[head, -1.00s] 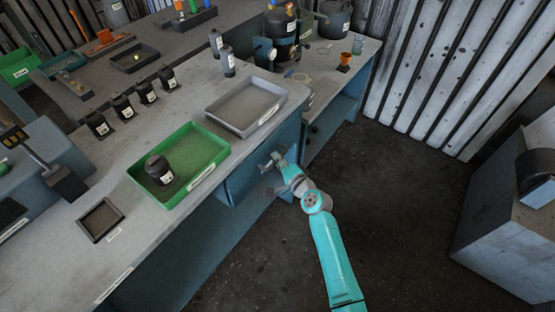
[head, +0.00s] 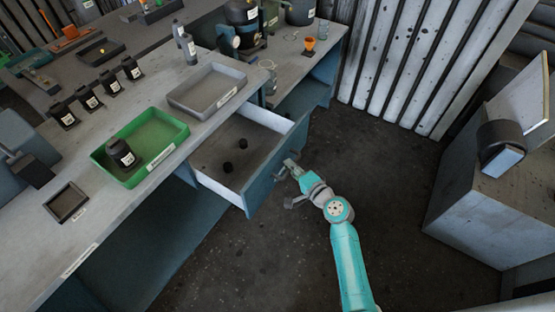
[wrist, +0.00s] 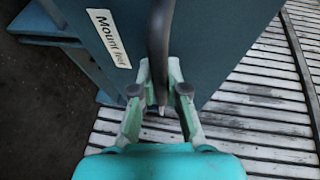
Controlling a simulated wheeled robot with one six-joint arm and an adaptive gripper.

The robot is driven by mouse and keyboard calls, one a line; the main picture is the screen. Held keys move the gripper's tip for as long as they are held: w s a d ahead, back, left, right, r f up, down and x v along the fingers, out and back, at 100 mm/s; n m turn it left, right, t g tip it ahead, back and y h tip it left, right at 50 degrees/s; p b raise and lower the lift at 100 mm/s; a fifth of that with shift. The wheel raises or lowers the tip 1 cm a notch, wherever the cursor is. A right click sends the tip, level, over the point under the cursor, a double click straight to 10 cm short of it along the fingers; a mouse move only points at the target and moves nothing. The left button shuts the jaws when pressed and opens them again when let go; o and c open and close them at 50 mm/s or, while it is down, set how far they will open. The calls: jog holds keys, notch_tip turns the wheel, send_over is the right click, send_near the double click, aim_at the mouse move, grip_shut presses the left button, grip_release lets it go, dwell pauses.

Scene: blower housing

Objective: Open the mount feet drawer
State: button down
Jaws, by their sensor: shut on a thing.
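The mount feet drawer (head: 235,184) stands pulled out from under the bench, with a blue front and a pale inside. A dark bar handle (wrist: 159,40) runs down the front. My gripper (wrist: 160,95) is shut on this handle, one finger on each side. In the head view my gripper (head: 289,166) is at the drawer's front face.
A grey tray (head: 180,101) and a green tray (head: 180,129) holding a black labelled housing (head: 121,153) sit on the bench above. A grey cabinet (head: 470,215) stands at the right. Dark floor (head: 400,190) between is clear.

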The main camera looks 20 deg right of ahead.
jog(key=shift+s+d, duration=0.8)
jog(key=shift+s, duration=0.3)
jog(key=shift+s+d, duration=0.8)
jog(key=shift+s, duration=0.3)
jog(key=c, duration=1.2)
grip_release()
jog(key=v, duration=1.2)
jog(key=shift+a, duration=0.1)
